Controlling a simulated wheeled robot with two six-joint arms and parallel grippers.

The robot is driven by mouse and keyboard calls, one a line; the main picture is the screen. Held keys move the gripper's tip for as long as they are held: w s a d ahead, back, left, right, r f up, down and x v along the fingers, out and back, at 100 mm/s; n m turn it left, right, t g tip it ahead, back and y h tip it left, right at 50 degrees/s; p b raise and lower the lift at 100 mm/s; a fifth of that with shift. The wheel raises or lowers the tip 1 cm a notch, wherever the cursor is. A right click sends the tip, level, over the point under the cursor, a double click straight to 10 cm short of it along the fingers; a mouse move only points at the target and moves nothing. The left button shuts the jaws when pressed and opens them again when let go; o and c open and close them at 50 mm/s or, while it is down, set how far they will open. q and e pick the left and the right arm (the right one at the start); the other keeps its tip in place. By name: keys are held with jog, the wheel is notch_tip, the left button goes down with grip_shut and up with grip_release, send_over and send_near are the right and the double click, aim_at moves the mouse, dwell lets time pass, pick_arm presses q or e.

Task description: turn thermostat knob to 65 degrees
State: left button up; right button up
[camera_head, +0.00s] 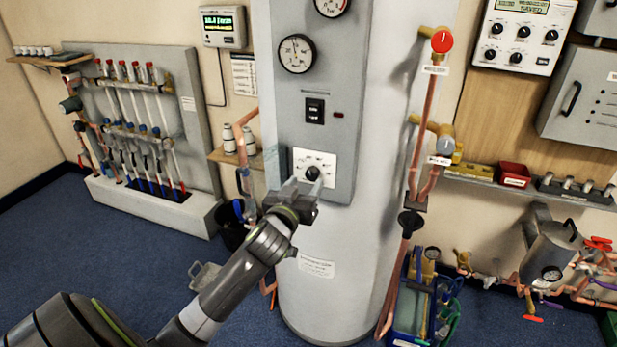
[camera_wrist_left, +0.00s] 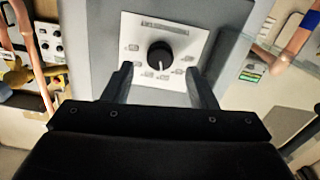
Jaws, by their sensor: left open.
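The thermostat knob (camera_wrist_left: 160,57) is a round black dial with a white pointer line, on a white square dial plate (camera_wrist_left: 192,34) with small markings too small to read. In the left wrist view the pointer line faces roughly downward. In the head view the knob (camera_head: 312,174) is low on the grey panel of the tank. My left gripper (camera_head: 303,186) is in front of the plate. In the left wrist view its two fingers (camera_wrist_left: 160,85) are apart, one on either side below the knob, with nothing between them. I cannot tell the gap to the knob. My right gripper is not in view.
The white cylindrical tank (camera_head: 330,290) carries a black switch (camera_head: 315,111) and a gauge (camera_head: 297,54) above the knob. Copper pipes with a red-handled valve (camera_head: 442,41) run at its right. A blue tool carrier (camera_head: 411,305) stands on the floor at its right.

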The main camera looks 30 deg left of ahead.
aim_at(311, 175)
pick_arm(q)
jog(key=x, duration=0.3)
jog(key=shift+w, duration=0.15)
jog(key=shift+c, duration=0.4)
jog(key=c, duration=0.9)
